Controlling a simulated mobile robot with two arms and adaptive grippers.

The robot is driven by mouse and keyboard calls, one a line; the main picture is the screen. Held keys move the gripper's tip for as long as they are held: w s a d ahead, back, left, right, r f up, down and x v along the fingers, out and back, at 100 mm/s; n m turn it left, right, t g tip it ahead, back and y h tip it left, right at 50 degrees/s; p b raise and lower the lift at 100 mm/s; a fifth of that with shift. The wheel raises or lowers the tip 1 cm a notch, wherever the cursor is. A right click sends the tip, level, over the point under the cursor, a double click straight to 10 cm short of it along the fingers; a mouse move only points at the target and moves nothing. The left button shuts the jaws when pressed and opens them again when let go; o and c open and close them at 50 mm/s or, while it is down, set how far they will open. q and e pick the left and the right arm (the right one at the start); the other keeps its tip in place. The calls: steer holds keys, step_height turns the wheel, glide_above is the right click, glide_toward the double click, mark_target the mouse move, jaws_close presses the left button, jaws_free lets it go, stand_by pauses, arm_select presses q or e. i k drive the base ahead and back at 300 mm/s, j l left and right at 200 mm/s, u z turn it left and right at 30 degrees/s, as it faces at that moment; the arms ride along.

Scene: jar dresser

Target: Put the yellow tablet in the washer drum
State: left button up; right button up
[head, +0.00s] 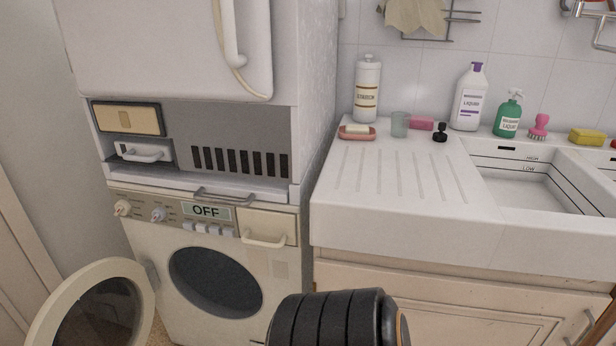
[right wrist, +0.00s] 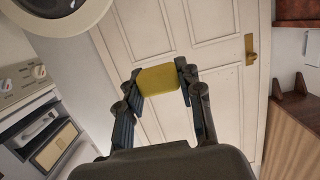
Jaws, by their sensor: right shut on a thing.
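In the head view, the washer (head: 150,225) has its round cream door (head: 90,262) swung open to the left. The dark round drum opening (head: 215,282) is uncovered, and I see nothing in it. In the right wrist view, my right gripper (right wrist: 157,80) is shut on the yellow tablet (right wrist: 158,79), a small yellow block held between the fingertips. A round cream rim with dark glass, apparently the washer door (right wrist: 52,10), shows at the top left there. The right fingers are hidden in the head view. My left gripper is not in view.
A sink counter (head: 400,220) stands right of the washer, holding a bleach bottle (head: 367,88), a glass (head: 400,124), a soap dish (head: 357,133) and other bottles. A white appliance (head: 170,50) sits above the washer. A white panelled door (right wrist: 200,35) shows behind the tablet in the right wrist view.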

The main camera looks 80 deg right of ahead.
mark_target(232, 302)
steer(key=j+z, duration=0.1)
steer(key=z, duration=0.35)
steer(key=k+z, duration=0.1)
steer(key=z, duration=0.4)
steer(key=k+j+z, duration=0.1)
steer(key=z, duration=0.35)
steer(key=k+z, duration=0.1)
steer(key=z, duration=0.4)
steer(key=k+z, duration=0.15)
steer(key=k, duration=0.15)
steer(key=i+j+u, duration=0.3)
steer(key=i+j, duration=0.25)
steer(key=i+j+u, duration=0.25)
steer(key=i+j, duration=0.15)
steer(key=i, duration=0.3)
